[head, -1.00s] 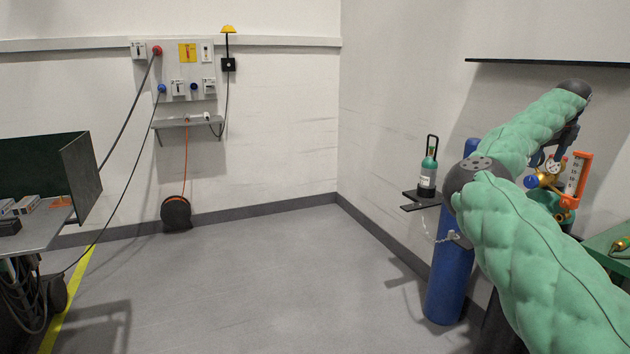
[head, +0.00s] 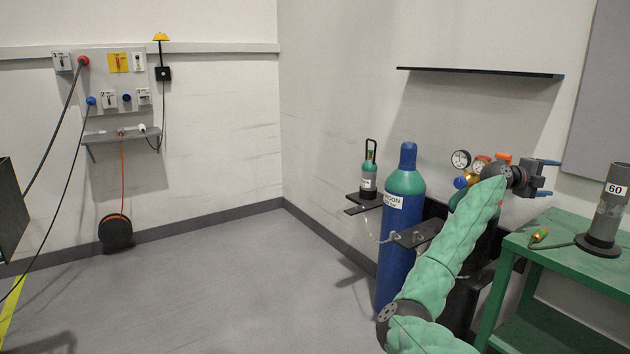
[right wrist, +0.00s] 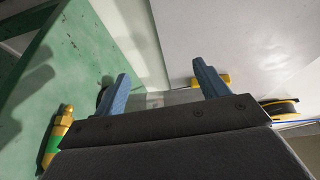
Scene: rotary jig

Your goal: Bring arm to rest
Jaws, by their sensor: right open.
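My right arm, in a green quilted sleeve, rises from the bottom of the head view. In the right wrist view the open right gripper (right wrist: 165,88) shows the same empty gap. The green table top (right wrist: 75,65) lies at the left there. My left gripper is not in view.
A blue gas cylinder (head: 397,235) with gauges behind my arm stands by the wall. A small green bottle (head: 369,175) sits on a bracket. A grey cylinder marked 60 (head: 607,210) and a brass fitting (head: 540,236) are on the table. Open floor (head: 230,285) lies left.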

